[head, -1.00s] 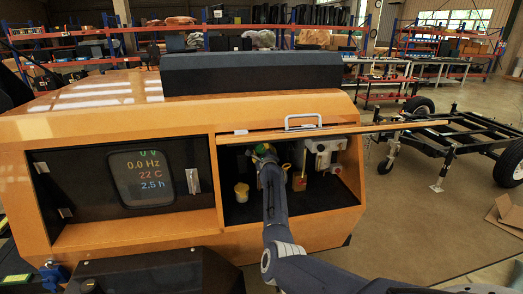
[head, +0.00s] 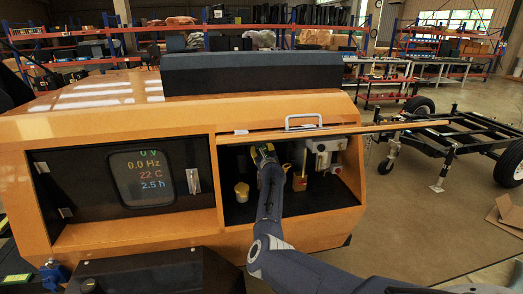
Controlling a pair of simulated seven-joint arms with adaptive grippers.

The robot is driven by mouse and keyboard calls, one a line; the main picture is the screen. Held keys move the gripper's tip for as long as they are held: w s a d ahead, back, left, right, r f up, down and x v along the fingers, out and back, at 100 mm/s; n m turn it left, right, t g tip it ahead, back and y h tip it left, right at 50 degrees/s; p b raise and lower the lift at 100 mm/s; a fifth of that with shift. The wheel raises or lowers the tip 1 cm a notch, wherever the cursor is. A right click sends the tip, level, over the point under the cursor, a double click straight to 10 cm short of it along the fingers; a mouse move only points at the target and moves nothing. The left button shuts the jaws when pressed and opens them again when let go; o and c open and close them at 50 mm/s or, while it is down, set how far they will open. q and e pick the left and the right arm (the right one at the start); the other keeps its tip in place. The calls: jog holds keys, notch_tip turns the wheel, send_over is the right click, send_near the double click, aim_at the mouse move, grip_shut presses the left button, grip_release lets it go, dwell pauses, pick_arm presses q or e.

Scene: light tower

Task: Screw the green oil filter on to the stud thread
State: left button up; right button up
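My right arm reaches into the open right-hand bay of the orange machine (head: 90,130). My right gripper (head: 262,151) is at the upper back of this bay, small and mostly hidden behind its own wrist, so I cannot see its fingers clearly. The green oil filter is not clearly visible; the gripper and wrist cover that spot. The stud thread is also hidden from view. My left gripper is not in view.
A yellow-capped part (head: 242,191) stands left of my arm in the bay. A yellow and red part (head: 300,180) and a pale grey housing (head: 325,150) are to its right. A raised flap edge with a handle (head: 303,121) borders the bay above.

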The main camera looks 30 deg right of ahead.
jog(key=shift+r, duration=0.25)
jog(key=o, duration=1)
jog(key=shift+w, duration=0.15)
jog(key=o, duration=0.4)
jog(key=shift+f, duration=0.15)
jog(key=shift+c, duration=0.2)
jog(key=shift+f, duration=0.15)
